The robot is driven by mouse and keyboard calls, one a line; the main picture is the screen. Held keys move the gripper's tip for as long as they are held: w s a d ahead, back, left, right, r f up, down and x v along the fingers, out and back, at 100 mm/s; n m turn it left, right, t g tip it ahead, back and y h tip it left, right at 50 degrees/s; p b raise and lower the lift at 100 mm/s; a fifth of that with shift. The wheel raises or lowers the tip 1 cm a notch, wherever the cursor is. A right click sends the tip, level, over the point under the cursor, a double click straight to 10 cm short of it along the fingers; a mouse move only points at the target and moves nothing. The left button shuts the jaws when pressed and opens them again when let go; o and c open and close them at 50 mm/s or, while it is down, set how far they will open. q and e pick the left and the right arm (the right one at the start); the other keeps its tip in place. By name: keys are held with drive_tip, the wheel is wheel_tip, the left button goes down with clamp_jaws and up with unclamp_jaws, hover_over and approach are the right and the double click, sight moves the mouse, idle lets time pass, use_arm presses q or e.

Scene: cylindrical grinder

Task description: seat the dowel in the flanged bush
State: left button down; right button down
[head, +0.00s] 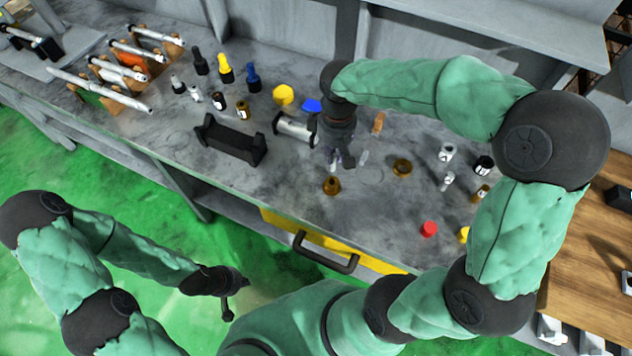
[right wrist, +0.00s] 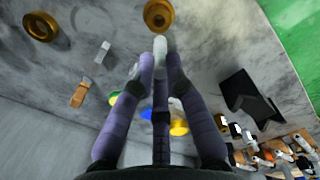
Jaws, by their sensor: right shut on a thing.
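My right gripper (head: 338,160) points down over the bench. It is shut on a pale grey dowel (right wrist: 159,48), whose end stands out between the fingertips in the right wrist view. A small brass-coloured flanged bush (head: 332,185) stands on the bench just in front of this gripper.
A wider brass ring (head: 402,167) lies to the right, with a clear grey piece (head: 364,157) and an orange block (head: 378,122) nearby. A black cradle (head: 230,140) and a grey cylinder (head: 295,127) stand left. A red cap (head: 429,228) lies near the front edge.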

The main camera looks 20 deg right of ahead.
sight(334, 163)
drive_tip(key=shift+w+d+f, duration=0.1)
drive_tip(key=shift+f, duration=0.35)
wheel_tip(334, 163, down, 4)
drive_tip(key=shift+r+b, duration=0.15)
drive_tip(key=shift+b, duration=0.75)
drive_tip(key=shift+f+b, duration=1)
drive_tip(key=shift+f, duration=1.65)
drive_tip(key=shift+f, duration=0.1)
drive_tip(key=c, duration=1.3)
unclamp_jaws()
drive_tip(key=shift+o, duration=0.2)
wheel_tip(334, 163, up, 12)
drive_tip(key=p, duration=0.4)
